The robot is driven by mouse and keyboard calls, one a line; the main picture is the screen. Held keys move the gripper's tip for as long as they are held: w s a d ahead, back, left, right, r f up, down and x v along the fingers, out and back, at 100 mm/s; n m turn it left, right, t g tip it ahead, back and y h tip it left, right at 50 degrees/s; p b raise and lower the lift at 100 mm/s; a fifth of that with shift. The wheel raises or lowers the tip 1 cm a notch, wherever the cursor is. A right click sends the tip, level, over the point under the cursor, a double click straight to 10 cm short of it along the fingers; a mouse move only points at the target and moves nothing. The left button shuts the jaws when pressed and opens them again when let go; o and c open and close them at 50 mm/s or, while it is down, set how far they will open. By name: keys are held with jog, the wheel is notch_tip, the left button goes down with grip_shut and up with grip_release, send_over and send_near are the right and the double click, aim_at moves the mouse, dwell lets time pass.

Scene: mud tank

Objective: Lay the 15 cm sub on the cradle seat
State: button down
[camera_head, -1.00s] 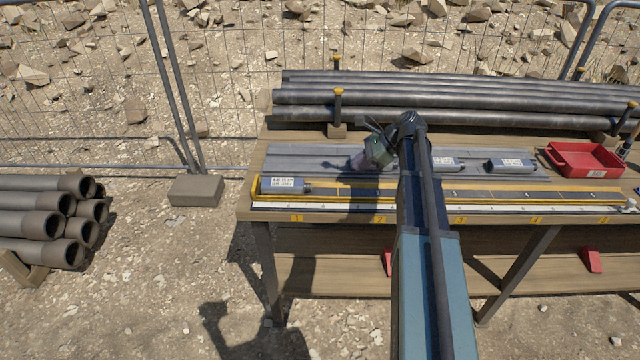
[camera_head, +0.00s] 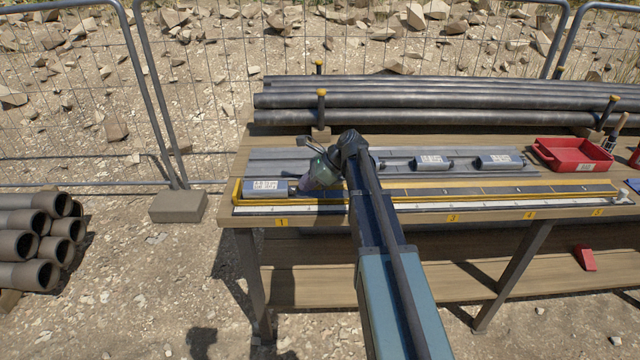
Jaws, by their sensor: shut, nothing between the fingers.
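A blue-grey sub (camera_head: 265,188) with a white label lies at the left end of the yellow-edged cradle (camera_head: 420,200), above marker 1. Its label is too small to read, so I cannot tell which length it is. Two similar subs lie on the grey rack behind, one in the middle (camera_head: 432,162) and one further right (camera_head: 500,161). My gripper (camera_head: 299,187) is shut and empty, pointing down and left near the right end of the cradle's sub. I cannot tell if it touches. My wrist and arm hide part of the rack and cradle.
Long dark pipes (camera_head: 420,100) lie along the back of the bench, between yellow-capped posts (camera_head: 321,105). A red tray (camera_head: 572,155) stands at the right. The cradle is bare from marker 3 rightward. A wire fence (camera_head: 80,95) runs behind.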

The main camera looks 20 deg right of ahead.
jog(key=shift+w+a, duration=0.1)
jog(key=shift+a, duration=0.05)
jog(key=shift+w+a, duration=0.3)
jog(key=shift+a, duration=0.5)
jog(key=d, duration=0.1)
jog(key=s+d, duration=0.1)
jog(key=d, duration=0.1)
jog(key=shift+s+d, duration=0.15)
jog(key=p+v, duration=0.7)
jog(key=v, duration=0.3)
jog(key=shift+d, duration=0.25)
jog(key=shift+s, duration=0.15)
